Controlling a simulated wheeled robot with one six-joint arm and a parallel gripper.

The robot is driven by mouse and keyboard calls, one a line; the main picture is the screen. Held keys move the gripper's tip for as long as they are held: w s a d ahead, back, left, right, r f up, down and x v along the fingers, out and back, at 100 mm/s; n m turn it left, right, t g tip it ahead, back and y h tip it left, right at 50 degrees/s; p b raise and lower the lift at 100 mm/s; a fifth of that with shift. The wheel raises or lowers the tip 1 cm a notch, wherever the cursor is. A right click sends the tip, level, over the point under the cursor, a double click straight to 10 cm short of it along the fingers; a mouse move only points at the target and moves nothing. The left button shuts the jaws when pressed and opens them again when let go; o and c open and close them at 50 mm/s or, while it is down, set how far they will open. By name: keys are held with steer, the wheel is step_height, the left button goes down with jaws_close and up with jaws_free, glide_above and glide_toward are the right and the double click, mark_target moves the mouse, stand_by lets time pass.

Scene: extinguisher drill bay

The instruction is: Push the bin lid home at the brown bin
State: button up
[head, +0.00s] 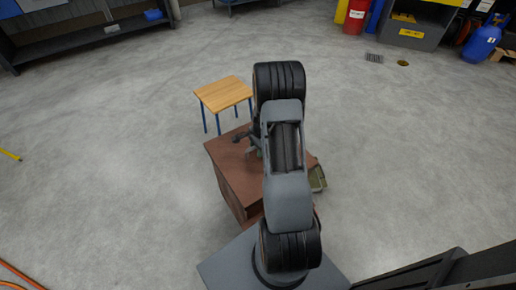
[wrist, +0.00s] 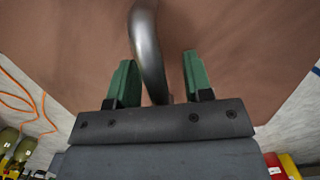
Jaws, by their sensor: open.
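The brown bin (head: 233,190) stands right in front of my base, with a flat brown top (head: 235,168), which looks like its lid. My arm covers its right part, so I cannot tell whether the lid is flush or raised. My gripper (head: 248,143) is over the far part of this top. In the wrist view, the green fingers of my gripper (wrist: 159,70) are apart. A curved grey metal bar (wrist: 145,35) runs between them, and brown surface (wrist: 240,50) fills the view behind. I cannot tell whether the bar touches a finger.
A small wooden table (head: 222,94) with blue legs stands just behind the bin. An olive-green container (head: 318,178) shows at the bin's right side. A dark shelf (head: 85,38) and a red drum (head: 356,15) are at the back.

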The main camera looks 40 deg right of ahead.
step_height(320, 180, up, 14)
steer(key=d+p, duration=0.2)
steer(key=p, duration=0.1)
steer(key=s+a+r+n+t+p, duration=0.1)
steer(key=s+a+r+n+p, duration=0.3)
steer(key=r, duration=0.6)
steer(key=s+a+r+n+t+h+p, duration=0.1)
steer(key=s+a+r+n+p, duration=0.4)
steer(key=a+r+n, duration=0.3)
steer(key=s+a+r+n+t+p, duration=0.1)
steer(key=s+a+r+n+p, duration=0.4)
steer(key=a+r, duration=0.6)
steer(key=shift+r+n+t+p, duration=0.3)
steer(key=shift+r+n+p, duration=0.6)
steer(key=shift+n+p, duration=0.1)
